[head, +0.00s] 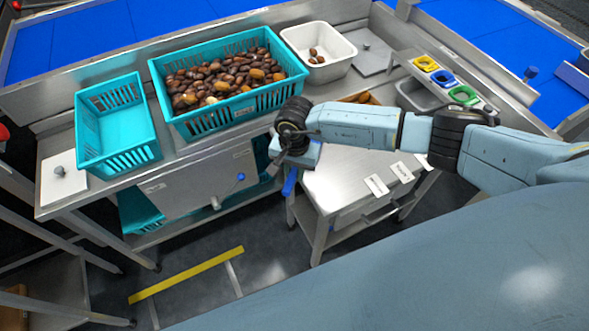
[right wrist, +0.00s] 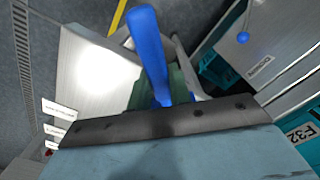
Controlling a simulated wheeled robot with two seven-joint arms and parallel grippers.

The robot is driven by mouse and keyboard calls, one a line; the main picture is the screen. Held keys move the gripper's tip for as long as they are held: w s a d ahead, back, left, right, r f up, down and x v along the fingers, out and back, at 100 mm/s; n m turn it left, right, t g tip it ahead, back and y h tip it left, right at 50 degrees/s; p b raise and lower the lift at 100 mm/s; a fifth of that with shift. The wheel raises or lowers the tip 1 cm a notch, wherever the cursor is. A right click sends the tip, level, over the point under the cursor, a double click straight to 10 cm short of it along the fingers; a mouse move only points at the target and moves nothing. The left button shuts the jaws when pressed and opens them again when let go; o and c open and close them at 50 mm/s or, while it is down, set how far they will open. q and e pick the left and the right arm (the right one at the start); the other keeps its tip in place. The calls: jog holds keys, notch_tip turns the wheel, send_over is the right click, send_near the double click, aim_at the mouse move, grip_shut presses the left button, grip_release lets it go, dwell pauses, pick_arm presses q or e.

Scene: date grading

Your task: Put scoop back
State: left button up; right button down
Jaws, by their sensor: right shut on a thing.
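My right gripper (head: 287,168) is over the left edge of the small steel side table, pointing down, and is shut on the scoop. The scoop's blue handle (head: 290,183) sticks out below the gripper in the head view. The handle also shows in the right wrist view (right wrist: 150,52), running up from the gripper's dark front edge. The rest of the scoop is hidden or too small to tell. My left gripper is not in view.
A teal crate (head: 205,122) full of dates and an empty teal crate (head: 118,159) stand on the steel bench. A white tub (head: 330,70) holds a few dates. Yellow, blue and green rings (head: 463,95) sit at the right. The side table's top (head: 345,180) is mostly clear.

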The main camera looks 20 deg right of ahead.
jog(key=shift+f, duration=0.2)
jog(key=c, duration=1.3)
grip_release()
jog(key=shift+r, duration=0.15)
notch_tip(320, 180, up, 12)
jog(key=shift+p, duration=0.35)
